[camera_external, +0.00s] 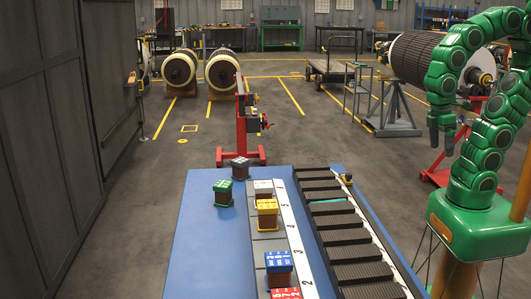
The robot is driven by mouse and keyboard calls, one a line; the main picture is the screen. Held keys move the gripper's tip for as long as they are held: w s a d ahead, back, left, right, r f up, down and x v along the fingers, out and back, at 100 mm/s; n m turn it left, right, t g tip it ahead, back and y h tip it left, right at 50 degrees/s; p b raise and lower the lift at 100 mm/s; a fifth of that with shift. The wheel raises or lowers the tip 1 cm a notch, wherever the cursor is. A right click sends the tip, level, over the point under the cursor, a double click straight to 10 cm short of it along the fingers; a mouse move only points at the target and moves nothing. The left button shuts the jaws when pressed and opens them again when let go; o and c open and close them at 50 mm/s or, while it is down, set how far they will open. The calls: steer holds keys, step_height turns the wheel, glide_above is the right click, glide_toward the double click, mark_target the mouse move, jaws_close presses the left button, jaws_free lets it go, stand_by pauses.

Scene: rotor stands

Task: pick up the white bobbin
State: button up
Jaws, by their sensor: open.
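A pale, whitish-topped bobbin (263,186) stands on the blue table, in the numbered row behind the yellow bobbin (267,208). A greyer-topped bobbin (241,165) stands near the table's far edge, so of the two the nearer looks whiter. My gripper (441,148) hangs pointing down at the upper right, high and well to the right of the bobbins. It is open and apart from all of them; its fingertips are small in the picture.
A green bobbin (223,193) stands left of the whitish one. Blue (279,263) and red (286,294) bobbins are nearer. A dark slotted rack (350,250) lies right of the white numbered strip (295,235). A red stand (241,130) rises beyond the table. The table's left side is clear.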

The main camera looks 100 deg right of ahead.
mark_target(271, 183)
steer(key=w+d+f+n+t+h, duration=0.1)
steer(key=w+d+n+t+h, duration=0.2)
steer(key=w, duration=0.6)
steer(key=w+d+f+n+t, duration=0.1)
steer(key=w+d+f+n, duration=0.2)
steer(key=w, duration=0.6)
steer(key=w+d+n+t+h, duration=0.2)
steer(key=w+d+n, duration=0.25)
steer(key=w, duration=0.35)
steer(key=w+a+r+n+t, duration=0.15)
steer(key=w+n+t, duration=0.35)
steer(key=w+n, duration=0.6)
steer(key=w+a+n+t+y, duration=0.1)
steer(key=w+a+n, duration=0.3)
steer(key=a, duration=0.1)
steer(key=w+a+f+n+t+y, duration=0.1)
steer(key=w+a+n+t+y, duration=0.1)
steer(key=w+a+n, duration=0.3)
steer(key=w+a+f+n+t+y, duration=0.1)
steer(key=w+a+n, duration=0.3)
steer(key=a+n, duration=0.1)
steer(key=shift+w+a+f, duration=0.25)
steer(key=shift+w+a, duration=0.05)
steer(key=shift+a, duration=0.15)
steer(key=shift+x, duration=3.85)
steer(key=shift+f, duration=0.1)
steer(key=c, duration=1.3)
